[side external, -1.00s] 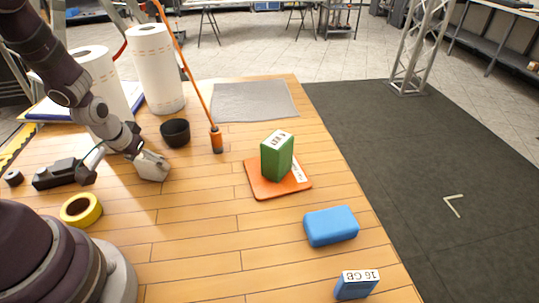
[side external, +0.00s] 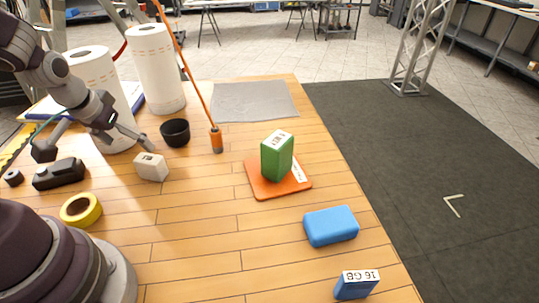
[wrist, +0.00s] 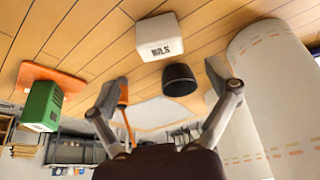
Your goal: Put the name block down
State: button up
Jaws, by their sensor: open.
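The name block (side external: 151,168) is a small white block resting on the wooden table, left of the middle in the side view. In the wrist view the white block (wrist: 158,38) shows dark lettering that seems to end in "LS". My gripper (wrist: 166,84) is open and empty, its two fingers spread wide. The block lies beyond the fingertips and apart from them. In the side view my gripper hangs above and to the left of the block, in front of a white paper roll.
A black cup (side external: 175,132) stands close behind the block. Paper rolls (side external: 155,68) stand farther back. Yellow tape (side external: 81,210) and a black device (side external: 59,174) lie left. A green block (side external: 277,158) sits on an orange board (side external: 262,190). The front middle table is clear.

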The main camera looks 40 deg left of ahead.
jog(key=s+d+r+m+t+h, duration=0.1)
jog(key=s+d+r+m, duration=0.3)
jog(key=d+r, duration=0.7)
jog(key=shift+d+r+h, duration=0.25)
jog(key=shift+r+h, duration=0.1)
jog(key=shift+h, duration=0.05)
